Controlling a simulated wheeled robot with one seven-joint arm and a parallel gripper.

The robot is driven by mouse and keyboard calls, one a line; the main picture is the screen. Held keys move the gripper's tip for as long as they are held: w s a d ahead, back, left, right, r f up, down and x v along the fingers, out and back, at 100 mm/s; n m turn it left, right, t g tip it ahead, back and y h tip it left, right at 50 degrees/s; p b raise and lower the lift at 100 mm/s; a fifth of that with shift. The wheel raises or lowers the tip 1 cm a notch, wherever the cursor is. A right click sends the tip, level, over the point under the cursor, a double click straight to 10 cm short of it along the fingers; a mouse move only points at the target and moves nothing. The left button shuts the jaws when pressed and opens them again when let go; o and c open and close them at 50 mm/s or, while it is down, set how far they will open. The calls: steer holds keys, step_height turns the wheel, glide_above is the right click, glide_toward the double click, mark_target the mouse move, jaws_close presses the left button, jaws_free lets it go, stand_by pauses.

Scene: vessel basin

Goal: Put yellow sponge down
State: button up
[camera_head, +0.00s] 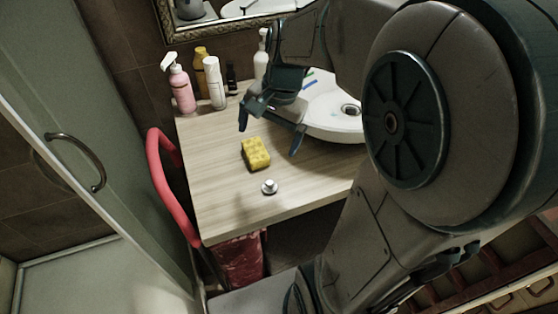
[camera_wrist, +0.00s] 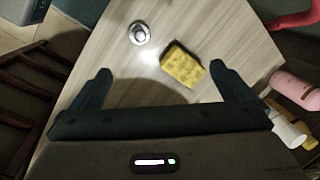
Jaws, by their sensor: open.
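The yellow sponge (camera_head: 256,154) lies on the light wooden countertop (camera_head: 225,192), left of the white basin. It also shows in the wrist view (camera_wrist: 182,66), just beyond and between the spread fingers, nearer the right one. My gripper (camera_head: 270,135) is open and empty in the head view, above the counter and close to the sponge, pointing down. The wrist view shows the gripper (camera_wrist: 160,85) with its two dark fingers wide apart. The sponge appears apart from both fingers.
A small round metal plug (camera_head: 269,187) lies in front of the sponge. The white basin (camera_head: 335,118) is to the right. A pink pump bottle (camera_head: 181,88), a white bottle (camera_head: 215,82) and other bottles stand at the back. A red curved rail (camera_head: 172,190) runs along the left edge.

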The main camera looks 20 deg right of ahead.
steer(key=s+n+t+h, duration=0.2)
steer(key=s+n, duration=0.7)
steer(key=shift+a+f, duration=0.2)
steer(key=shift+a, duration=0.25)
stand_by(0.6)
